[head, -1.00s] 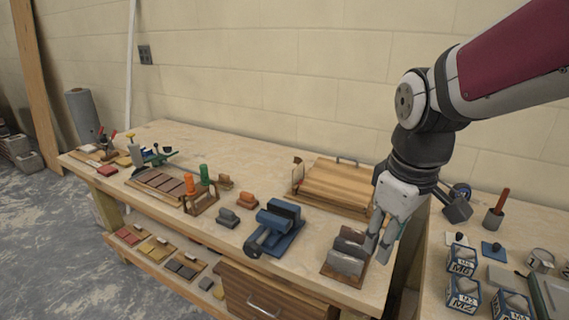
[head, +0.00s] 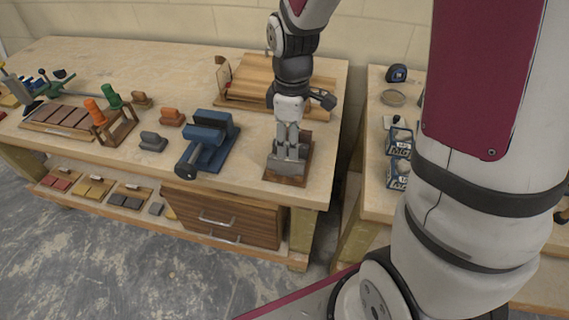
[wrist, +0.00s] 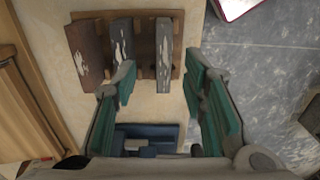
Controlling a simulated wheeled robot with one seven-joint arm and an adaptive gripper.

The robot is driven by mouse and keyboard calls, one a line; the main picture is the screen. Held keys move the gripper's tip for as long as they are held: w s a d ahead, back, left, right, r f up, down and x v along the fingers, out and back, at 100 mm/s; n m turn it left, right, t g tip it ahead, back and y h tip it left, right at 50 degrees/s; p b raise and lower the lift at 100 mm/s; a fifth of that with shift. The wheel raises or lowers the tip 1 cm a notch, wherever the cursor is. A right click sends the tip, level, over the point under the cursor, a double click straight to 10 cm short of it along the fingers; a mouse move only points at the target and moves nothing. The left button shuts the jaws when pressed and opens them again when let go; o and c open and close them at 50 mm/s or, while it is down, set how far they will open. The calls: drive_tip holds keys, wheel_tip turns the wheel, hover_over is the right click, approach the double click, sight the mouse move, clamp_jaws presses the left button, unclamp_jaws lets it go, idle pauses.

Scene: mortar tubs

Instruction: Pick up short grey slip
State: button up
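In the wrist view a wooden rack (wrist: 177,40) holds three upright slips: a brown one (wrist: 85,50), a middle grey one (wrist: 122,42) and a right grey one (wrist: 164,55). Both grey ones have pale patches. The middle one looks slightly shorter, but a fingertip covers its lower end. My gripper (wrist: 158,75) is open and empty, teal pads apart. Its left finger overlaps the middle slip's lower end; its right finger is right of the right slip. In the head view my gripper (head: 287,148) is over the rack (head: 288,180), hiding most of the slips.
A blue vise (head: 210,140) stands left of the rack. A wooden board (head: 250,85) lies behind. Small grey (head: 153,141) and orange (head: 172,117) blocks sit farther left. Trays of slips (head: 92,190) lie on the lower shelf. A gap separates the right-hand table (head: 375,150).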

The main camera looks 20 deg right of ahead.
sight(287, 159)
drive_tip(key=shift+s+a+f, duration=0.1)
drive_tip(key=shift+a+f, duration=0.1)
drive_tip(key=shift+f, duration=1.25)
drive_tip(key=shift+a+f, duration=0.15)
drive_tip(key=shift+f, duration=1.3)
clamp_jaws()
